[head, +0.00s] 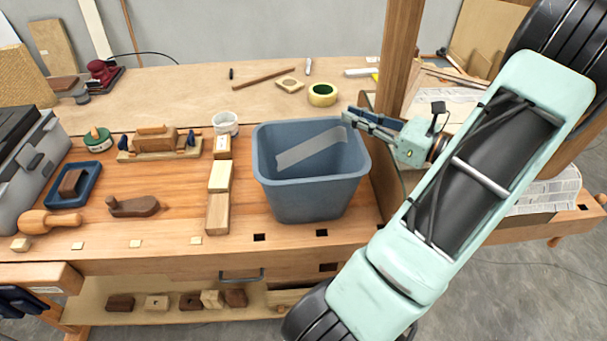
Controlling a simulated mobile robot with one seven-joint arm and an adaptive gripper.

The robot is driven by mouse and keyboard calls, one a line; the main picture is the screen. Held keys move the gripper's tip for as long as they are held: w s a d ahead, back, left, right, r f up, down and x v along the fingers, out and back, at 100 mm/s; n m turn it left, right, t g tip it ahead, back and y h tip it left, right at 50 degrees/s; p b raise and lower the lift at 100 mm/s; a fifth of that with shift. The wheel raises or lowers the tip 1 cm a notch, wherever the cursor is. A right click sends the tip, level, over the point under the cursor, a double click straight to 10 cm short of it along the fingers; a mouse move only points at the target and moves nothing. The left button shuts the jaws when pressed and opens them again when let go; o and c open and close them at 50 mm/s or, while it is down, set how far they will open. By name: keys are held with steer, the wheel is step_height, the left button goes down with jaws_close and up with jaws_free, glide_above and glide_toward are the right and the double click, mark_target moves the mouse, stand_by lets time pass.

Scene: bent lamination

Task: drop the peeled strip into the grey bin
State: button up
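The grey bin (311,200), bluish grey in the picture, stands upright on the workbench. A flat, light grey strip (308,150) shows slanting across the bin's opening, against the inner far wall. Its upper right end is close below my fingertips. I cannot tell whether it touches the wall, or whether it is held or apart from the fingers. My gripper (346,117) reaches in from the right, with its fingertips over the bin's right back rim. The fingers are small in view, and the gap between them is unclear.
Wooden blocks (219,177) and a white cup (225,123) stand left of the bin. A tape roll (322,94) lies behind it. A wooden post (398,60) rises close behind my gripper. A clamp-like wooden tool (158,142) lies farther left.

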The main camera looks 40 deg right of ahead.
steer(key=shift+o, duration=1.1)
steer(key=v, duration=1.2)
steer(key=shift+a, duration=0.1)
